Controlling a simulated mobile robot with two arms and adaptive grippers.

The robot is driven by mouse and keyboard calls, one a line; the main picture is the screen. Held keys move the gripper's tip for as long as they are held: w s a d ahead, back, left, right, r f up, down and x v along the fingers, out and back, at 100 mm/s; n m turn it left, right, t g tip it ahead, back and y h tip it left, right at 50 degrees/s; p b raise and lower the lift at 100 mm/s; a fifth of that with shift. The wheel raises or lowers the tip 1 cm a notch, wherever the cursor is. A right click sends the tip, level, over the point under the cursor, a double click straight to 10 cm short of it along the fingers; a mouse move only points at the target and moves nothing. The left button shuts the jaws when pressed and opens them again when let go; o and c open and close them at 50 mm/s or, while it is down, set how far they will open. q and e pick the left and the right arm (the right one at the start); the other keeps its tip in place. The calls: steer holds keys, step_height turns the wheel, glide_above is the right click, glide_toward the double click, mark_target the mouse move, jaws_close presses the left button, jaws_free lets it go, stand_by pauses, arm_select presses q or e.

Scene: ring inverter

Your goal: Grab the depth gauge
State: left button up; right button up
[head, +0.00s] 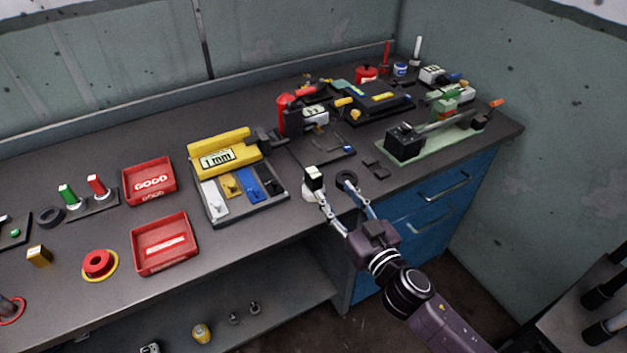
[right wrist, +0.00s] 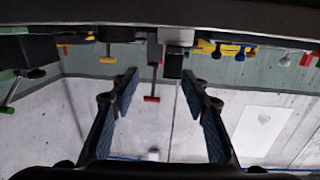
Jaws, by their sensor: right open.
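No part is clearly labelled as the depth gauge. A small upright device with a white base and a dark, pale-faced top (head: 313,180) stands near the bench's front edge and may be it; I cannot tell for sure. My right gripper (head: 335,196) is open and empty at that edge. In the head view one fingertip overlaps the device's right side, and the other overlaps a dark ring (head: 347,179); contact cannot be told. In the right wrist view, the open fingers (right wrist: 160,82) have clear space between them, and a pale block (right wrist: 175,37) appears beyond. My left gripper is not in view.
A black tray with a yellow 1 mm block (head: 222,152) stands left of the device. Two red bins (head: 150,181) (head: 165,243) lie further left. A green-based fixture (head: 433,142) stands at the right. Small dark blocks (head: 376,168) lie nearby. Blue drawers (head: 440,200) are below.

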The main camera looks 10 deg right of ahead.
mark_target(318, 181)
steer(key=shift+w+a+r+n+y, duration=0.15)
steer(key=shift+a+n+y, duration=0.1)
steer(key=shift+a+y, duration=0.15)
steer(key=shift+w+a+r+n+y, duration=0.1)
steer(key=shift+a+n+y, duration=0.2)
steer(key=shift+a, duration=0.1)
steer(key=shift+w+a, duration=0.2)
steer(key=shift+w, duration=0.15)
steer(key=shift+p+x, duration=0.75)
steer(key=shift+x, duration=2.7)
steer(key=shift+s+f, duration=0.1)
jaws_close()
